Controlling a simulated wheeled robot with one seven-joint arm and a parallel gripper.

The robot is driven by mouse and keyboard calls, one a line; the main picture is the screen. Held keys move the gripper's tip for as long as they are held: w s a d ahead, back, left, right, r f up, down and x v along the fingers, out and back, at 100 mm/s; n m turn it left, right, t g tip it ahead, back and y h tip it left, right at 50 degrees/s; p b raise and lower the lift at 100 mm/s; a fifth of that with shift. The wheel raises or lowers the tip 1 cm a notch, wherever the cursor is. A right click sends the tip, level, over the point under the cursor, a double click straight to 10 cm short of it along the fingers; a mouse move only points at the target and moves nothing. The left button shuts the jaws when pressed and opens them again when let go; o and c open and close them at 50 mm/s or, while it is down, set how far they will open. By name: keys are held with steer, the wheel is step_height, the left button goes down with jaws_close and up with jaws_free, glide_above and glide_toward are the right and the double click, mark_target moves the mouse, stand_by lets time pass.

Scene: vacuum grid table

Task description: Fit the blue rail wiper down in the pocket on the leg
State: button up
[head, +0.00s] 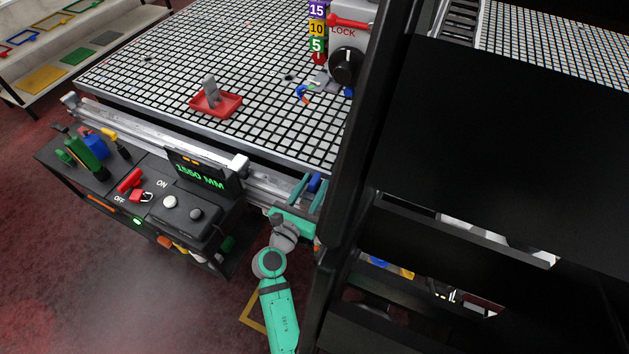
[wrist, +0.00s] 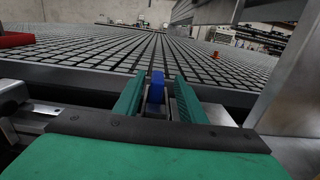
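A blue piece, likely the rail wiper, shows in the wrist view (wrist: 156,88) and in the head view (head: 314,183), at the table's front edge by the rail. My gripper (head: 309,186), with teal fingers, also shows in the wrist view (wrist: 157,96). It is open, one finger on each side of the blue piece. Narrow gaps show between the piece and both fingers. The lower part of the piece is hidden behind the gripper body. I cannot make out the pocket on the leg in either view.
The gridded table (head: 200,55) spreads behind the rail (head: 140,125). A red tray (head: 215,104) with a grey piece sits on it. A control box (head: 185,220) and display (head: 203,175) stand left of my arm. A dark upright (head: 350,130) stands close on the right.

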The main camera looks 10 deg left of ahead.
steer(key=s+a, duration=0.2)
steer(key=s, duration=0.7)
steer(key=shift+w, duration=0.1)
stand_by(0.3)
